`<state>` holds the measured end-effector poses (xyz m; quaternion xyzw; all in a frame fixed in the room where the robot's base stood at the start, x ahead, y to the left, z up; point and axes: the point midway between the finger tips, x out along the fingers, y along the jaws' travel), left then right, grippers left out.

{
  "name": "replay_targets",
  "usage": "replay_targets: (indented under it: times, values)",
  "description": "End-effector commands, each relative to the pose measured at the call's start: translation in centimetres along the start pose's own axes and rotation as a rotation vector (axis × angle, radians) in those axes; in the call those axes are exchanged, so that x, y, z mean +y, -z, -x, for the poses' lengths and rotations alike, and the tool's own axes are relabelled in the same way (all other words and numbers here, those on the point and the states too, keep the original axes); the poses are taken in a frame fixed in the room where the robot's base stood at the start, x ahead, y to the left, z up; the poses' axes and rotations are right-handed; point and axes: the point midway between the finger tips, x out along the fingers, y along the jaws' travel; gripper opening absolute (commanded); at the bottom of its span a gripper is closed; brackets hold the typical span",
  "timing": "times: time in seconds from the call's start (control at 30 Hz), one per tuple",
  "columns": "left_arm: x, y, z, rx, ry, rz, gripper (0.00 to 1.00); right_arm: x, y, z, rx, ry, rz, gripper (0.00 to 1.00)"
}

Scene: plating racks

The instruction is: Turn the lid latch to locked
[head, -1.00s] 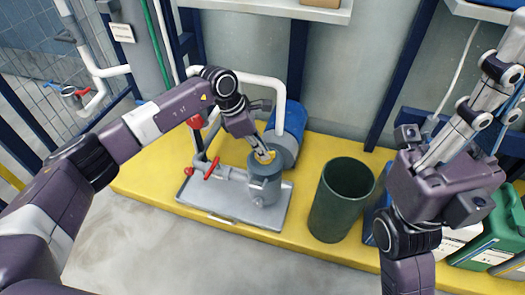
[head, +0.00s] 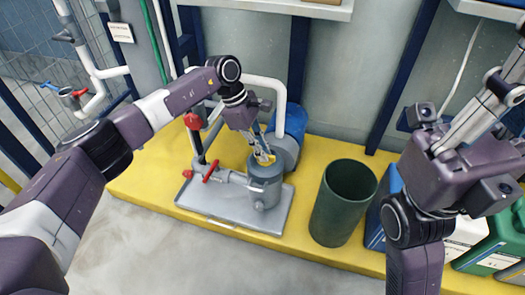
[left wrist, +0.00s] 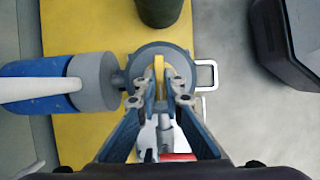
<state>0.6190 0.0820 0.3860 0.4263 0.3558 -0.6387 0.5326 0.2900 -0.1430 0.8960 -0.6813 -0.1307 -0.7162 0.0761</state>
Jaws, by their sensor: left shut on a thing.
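The yellow lid latch (left wrist: 159,68) stands on the round grey lid (left wrist: 180,55) of a grey strainer pot (head: 265,187). My left gripper (head: 262,157) comes down on the lid from above. In the left wrist view its two fingertips (left wrist: 160,92) are closed on the latch from both sides, and the latch's far end shows beyond them. The fingers hide the latch's near part. My right gripper (head: 485,125) is raised at the right, away from the pot; its fingertips are not clear.
The pot stands on a grey tray (head: 225,209) on a yellow platform (head: 150,178). A red-handled valve (head: 211,171) is left of it, a blue motor (head: 294,120) behind. A dark green bin (head: 340,205) and several canisters stand to the right.

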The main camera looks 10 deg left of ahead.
Motion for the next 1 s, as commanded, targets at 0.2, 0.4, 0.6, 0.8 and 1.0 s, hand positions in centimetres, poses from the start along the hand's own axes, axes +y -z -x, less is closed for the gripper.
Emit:
replay_targets:
  times: [0.2, 0.4, 0.6, 0.8, 1.0]
  values:
    - [0.0, 0.1, 0.0, 0.004, -0.001, -0.001, 0.0, 0.0, 0.1, -0.1, 0.005, 0.001, 0.0, 0.0]
    - [0.0, 0.1, 0.0, 0.003, -0.001, 0.0, 0.26, -0.1, 0.1, 0.0, 0.004, 0.004, 0.0, 0.0]
    - [0.0, 0.1, 0.0, 0.002, -0.001, 0.0, 0.26, -0.1, -0.1, 0.3, -0.007, 0.009, 0.0, 0.0]
    - [0.1, 0.0, 1.6, 0.002, -0.005, 0.0, 0.26, -0.1, -0.2, 0.3, -0.008, 0.006, 0.0, 0.0]
    - [0.1, 0.1, 5.0, 0.002, -0.004, 0.0, 0.26, -0.1, -0.1, 0.2, -0.005, 0.005, 0.0, 0.0]
